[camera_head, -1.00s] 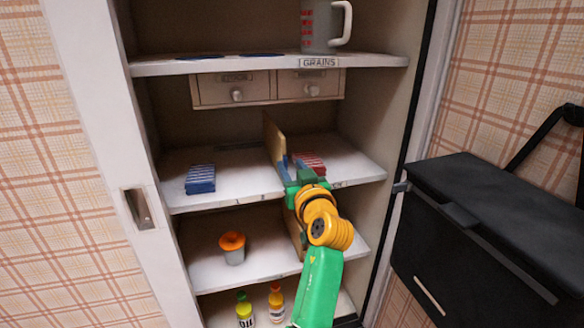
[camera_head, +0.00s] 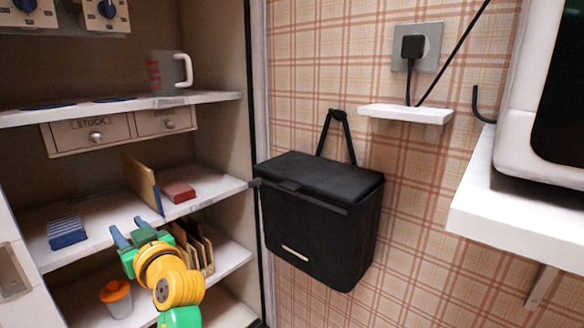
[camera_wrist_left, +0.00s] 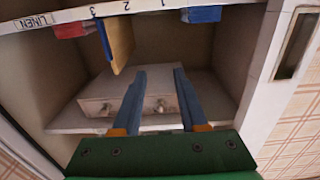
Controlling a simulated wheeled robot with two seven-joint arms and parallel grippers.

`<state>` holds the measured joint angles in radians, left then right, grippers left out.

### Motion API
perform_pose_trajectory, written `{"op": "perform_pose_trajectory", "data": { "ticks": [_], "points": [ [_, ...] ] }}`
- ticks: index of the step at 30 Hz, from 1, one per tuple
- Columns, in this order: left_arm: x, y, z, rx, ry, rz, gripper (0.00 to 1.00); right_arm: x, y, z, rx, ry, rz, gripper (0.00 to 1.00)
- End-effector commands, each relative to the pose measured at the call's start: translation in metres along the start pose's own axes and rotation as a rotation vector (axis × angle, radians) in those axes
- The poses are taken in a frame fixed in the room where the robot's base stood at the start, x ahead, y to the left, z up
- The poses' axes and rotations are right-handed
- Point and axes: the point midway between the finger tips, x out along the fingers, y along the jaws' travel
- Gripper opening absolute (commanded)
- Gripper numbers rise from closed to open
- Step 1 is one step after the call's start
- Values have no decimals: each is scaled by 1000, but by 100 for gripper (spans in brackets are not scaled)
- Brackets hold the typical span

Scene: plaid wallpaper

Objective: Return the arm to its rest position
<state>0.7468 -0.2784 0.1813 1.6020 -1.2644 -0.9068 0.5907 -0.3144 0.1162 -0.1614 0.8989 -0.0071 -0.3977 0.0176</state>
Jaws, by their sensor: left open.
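My left arm comes up from the bottom of the head view, with a green and yellow wrist. Its gripper (camera_head: 129,230) is open and empty, in front of the cabinet's middle shelf, right of the blue stack and below the wooden divider. In the left wrist view, the two blue fingers (camera_wrist_left: 159,72) stand apart with nothing between them, and the drawers (camera_wrist_left: 130,105) show behind them. The right gripper is not in view.
The middle shelf holds a blue stack (camera_head: 67,231), an upright wooden divider (camera_head: 142,182) and a red block (camera_head: 179,191). An orange-topped cup (camera_head: 117,297) stands below. A black box (camera_head: 318,222) hangs on the wall right of the cabinet.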

Motion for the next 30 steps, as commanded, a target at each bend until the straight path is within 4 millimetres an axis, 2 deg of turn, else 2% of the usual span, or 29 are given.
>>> {"op": "perform_pose_trajectory", "data": {
  "ticks": [2, 5, 11, 15, 19, 20, 23, 24, 26, 27, 29, 30],
  "points": [
    [0, 11, 3, 43, -22, 40, 42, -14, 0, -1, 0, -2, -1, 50],
    [-1, 27, 19, 110, -59, 105, 42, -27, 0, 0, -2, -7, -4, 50],
    [-13, 56, 64, 257, -162, 259, 42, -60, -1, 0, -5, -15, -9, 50],
    [-36, 69, 114, 382, -278, 401, 42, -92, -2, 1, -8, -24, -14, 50],
    [-75, 64, 172, 497, -423, 546, 42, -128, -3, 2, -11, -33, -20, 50],
    [-87, 59, 186, 523, -464, 579, 42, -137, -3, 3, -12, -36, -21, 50],
    [-139, 26, 233, 610, -625, 695, 42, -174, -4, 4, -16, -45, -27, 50],
    [-166, 5, 251, 643, -703, 739, 42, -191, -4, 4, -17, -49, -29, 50],
    [-209, -35, 273, 686, -826, 797, 42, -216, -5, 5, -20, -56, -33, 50],
    [-238, -65, 284, 711, -907, 825, 42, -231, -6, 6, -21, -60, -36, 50],
    [-279, -111, 295, 739, -1019, 852, 42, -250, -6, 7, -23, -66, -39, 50],
    [-303, -140, 298, 753, -1086, 861, 42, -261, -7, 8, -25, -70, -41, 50]
  ]
}}
